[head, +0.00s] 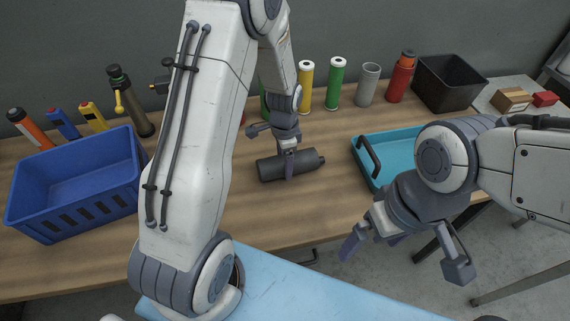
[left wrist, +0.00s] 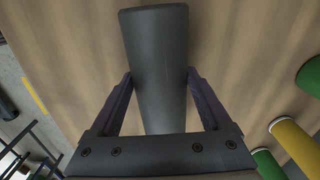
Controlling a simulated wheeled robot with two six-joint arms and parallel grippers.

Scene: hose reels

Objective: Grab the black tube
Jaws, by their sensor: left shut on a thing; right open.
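The black tube (head: 273,168) lies on its side on the wooden table, near the middle in the head view. It also fills the centre of the left wrist view (left wrist: 158,70). My left gripper (head: 289,172) reaches down from above and is shut on the tube, with one finger on each side of it in the left wrist view (left wrist: 160,85). The tube appears to rest on or very near the table; a small gap cannot be ruled out. My right gripper (head: 405,255) is open and empty in front of the table, at the right.
A blue crate (head: 75,221) stands at the left and a turquoise tray (head: 398,146) at the right. A black bin (head: 449,82) is at the back right. Several upright tubes, including a green one (head: 337,84) and a grey one (head: 367,85), line the back edge.

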